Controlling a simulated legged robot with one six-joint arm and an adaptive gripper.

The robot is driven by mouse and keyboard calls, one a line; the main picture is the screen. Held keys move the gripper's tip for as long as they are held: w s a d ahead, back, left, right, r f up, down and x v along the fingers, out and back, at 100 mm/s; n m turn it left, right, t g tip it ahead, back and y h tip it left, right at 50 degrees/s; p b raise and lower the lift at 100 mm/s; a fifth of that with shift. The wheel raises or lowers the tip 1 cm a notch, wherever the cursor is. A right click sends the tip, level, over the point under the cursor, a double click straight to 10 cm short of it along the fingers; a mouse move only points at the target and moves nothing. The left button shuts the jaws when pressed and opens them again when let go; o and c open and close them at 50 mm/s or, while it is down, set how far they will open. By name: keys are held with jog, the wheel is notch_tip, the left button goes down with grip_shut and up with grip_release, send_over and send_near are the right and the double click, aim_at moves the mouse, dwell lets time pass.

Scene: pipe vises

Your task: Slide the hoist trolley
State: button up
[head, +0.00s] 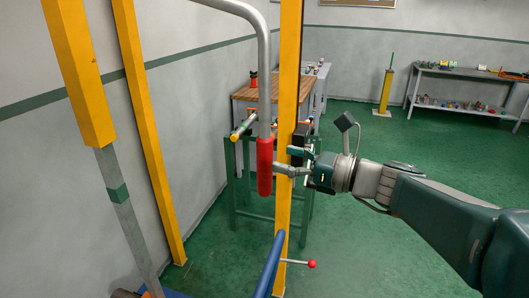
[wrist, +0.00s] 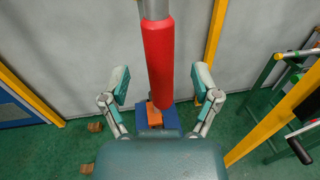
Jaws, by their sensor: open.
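A grey bent pipe (head: 263,70) comes down from the top in the head view and ends in a red grip (head: 265,166). The red grip also shows upright in the wrist view (wrist: 159,55), between my two spread fingers. My gripper (head: 284,161) is open, close to the right side of the grip in the head view. In the wrist view my gripper (wrist: 161,84) has a clear gap on each side of the grip. The trolley body itself cannot be made out in either view.
A yellow post (head: 288,80) stands close to my gripper. A blue bar (head: 268,265) and a red-knobbed lever (head: 311,264) are below. A green stand (head: 240,190) is behind. Green floor at right is open.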

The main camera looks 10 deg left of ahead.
aim_at(272, 155)
jog(key=x, duration=0.5)
jog(key=shift+d, duration=0.1)
grip_shut()
